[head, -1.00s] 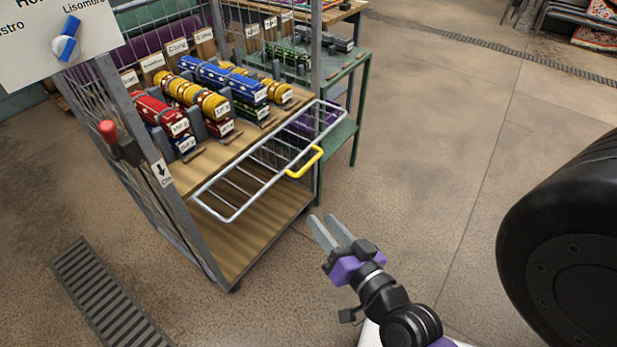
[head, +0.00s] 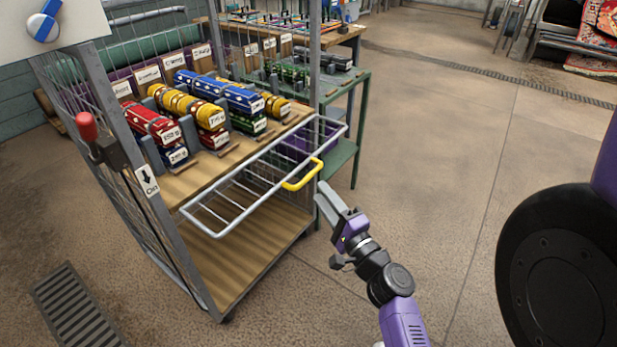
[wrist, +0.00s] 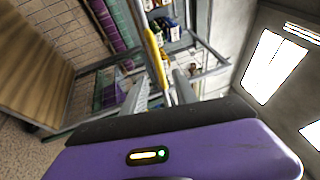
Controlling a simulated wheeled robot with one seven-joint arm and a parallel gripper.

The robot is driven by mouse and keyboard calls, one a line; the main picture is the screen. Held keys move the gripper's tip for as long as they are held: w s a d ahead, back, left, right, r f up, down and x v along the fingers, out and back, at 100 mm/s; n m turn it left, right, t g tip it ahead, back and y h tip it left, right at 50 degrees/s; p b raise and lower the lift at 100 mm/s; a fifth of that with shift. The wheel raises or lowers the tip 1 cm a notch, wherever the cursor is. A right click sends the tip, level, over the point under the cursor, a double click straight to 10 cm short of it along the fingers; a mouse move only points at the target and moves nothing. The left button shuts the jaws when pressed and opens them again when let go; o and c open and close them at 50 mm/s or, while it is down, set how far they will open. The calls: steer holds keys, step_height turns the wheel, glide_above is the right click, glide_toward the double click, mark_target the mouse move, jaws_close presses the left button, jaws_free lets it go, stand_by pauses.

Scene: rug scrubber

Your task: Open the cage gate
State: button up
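The cage gate (head: 222,229) is a grey wire frame across the front of the cage, at about shelf height. Its yellow handle (head: 303,175) is on the outer side, towards the right end. My gripper (head: 326,198) is just to the lower right of the handle, its two fingers apart and pointing towards it. In the wrist view the yellow handle (wrist: 154,57) shows ahead of the gap between the open fingers of my gripper (wrist: 160,88). The fingers do not look closed on it, and I cannot tell whether they touch it.
The cage shelf (head: 195,183) holds red, yellow, blue and green rolls. A red-knobbed lever (head: 87,128) is on the left post, above an arrow sign (head: 147,180). A green table (head: 345,150) stands behind at right. A black wheel (head: 560,265) is at far right. Floor between is clear.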

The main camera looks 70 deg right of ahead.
mark_target(308, 175)
steer(key=p+x, duration=0.1)
steer(key=x, duration=0.6)
steer(key=shift+w+d, duration=0.15)
jaws_close()
steer(key=shift+r, duration=0.2)
stand_by(1.1)
